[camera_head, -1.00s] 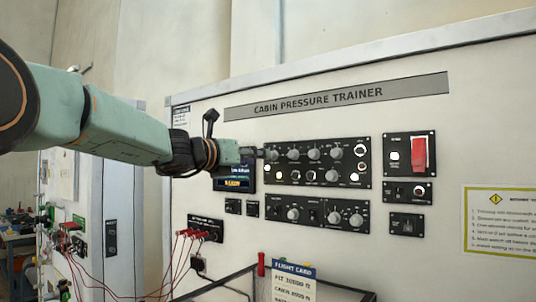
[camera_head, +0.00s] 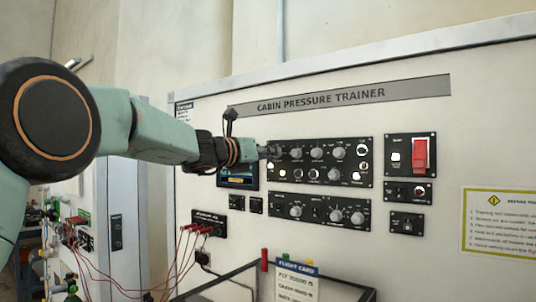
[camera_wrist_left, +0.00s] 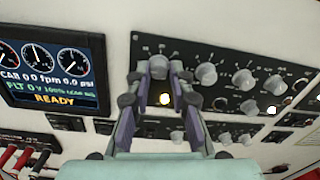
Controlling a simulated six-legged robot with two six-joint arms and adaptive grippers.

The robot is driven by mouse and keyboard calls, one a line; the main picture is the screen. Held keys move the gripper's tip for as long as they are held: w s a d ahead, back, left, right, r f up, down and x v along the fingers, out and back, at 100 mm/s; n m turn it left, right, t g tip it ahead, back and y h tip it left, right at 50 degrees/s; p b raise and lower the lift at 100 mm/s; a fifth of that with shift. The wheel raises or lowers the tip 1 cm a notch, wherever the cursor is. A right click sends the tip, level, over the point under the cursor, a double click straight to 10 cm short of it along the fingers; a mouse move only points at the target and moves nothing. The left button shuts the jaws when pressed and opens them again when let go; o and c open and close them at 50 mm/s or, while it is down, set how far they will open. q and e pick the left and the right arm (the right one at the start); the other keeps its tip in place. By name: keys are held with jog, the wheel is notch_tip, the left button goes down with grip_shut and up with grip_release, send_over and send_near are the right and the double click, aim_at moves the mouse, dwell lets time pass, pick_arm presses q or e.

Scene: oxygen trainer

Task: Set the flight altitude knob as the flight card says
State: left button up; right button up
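The upper control panel (camera_head: 322,183) has a row of grey knobs; their labels are too small to read. My left gripper (camera_head: 268,152) is at the leftmost upper knob. In the left wrist view that knob (camera_wrist_left: 159,66) sits between the two fingertips of my left gripper (camera_wrist_left: 159,75); whether they touch it is unclear. The flight card (camera_head: 297,282) stands low at the front, with an FLT line that ends in zeros; its first digit is blurred. My right gripper is not in view.
A lower knob panel (camera_head: 320,222) is below. A red guarded switch (camera_head: 420,154) is on the right. Red plugs with hanging cables (camera_head: 185,240) are at lower left. A dark-framed tray (camera_head: 345,283) juts out below.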

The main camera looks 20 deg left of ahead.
pick_arm(q)
jog(key=shift+d, duration=0.1)
jog(key=shift+c, duration=0.7)
jog(key=shift+a+f, duration=0.1)
jog(key=shift+a, duration=0.15)
grip_shut()
jog(key=shift+d, duration=0.1)
